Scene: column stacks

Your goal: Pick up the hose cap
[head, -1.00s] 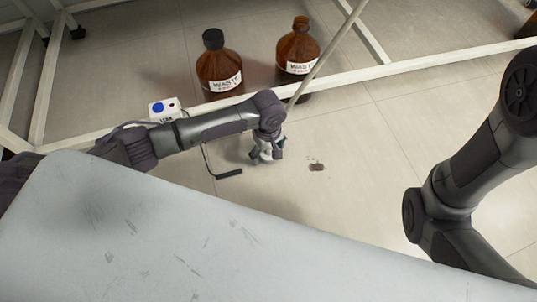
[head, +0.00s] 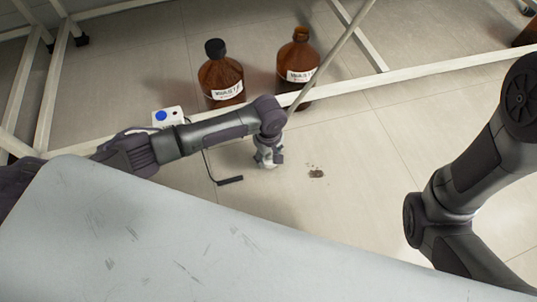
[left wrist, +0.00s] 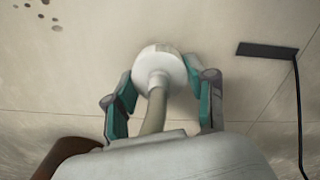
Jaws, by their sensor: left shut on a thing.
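The hose cap (left wrist: 160,65) is a white round piece on the end of a beige stem or hose (left wrist: 156,112) in the left wrist view. My left gripper (left wrist: 160,78) has its teal-padded fingers on both sides of it and is shut on it. In the head view my left gripper (head: 267,158) points down close to the floor. There it hides most of the cap, and I cannot tell whether the cap touches the floor. My right arm (head: 465,170) shows at the right, but its gripper is out of view.
Two brown waste bottles (head: 221,75) (head: 298,62) stand behind the arm, near a pale frame bar (head: 420,68). A white box with a blue button (head: 168,116) and a dark bar on a cable (head: 230,180) are nearby. Dark crumbs (head: 317,173) lie on otherwise clear floor.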

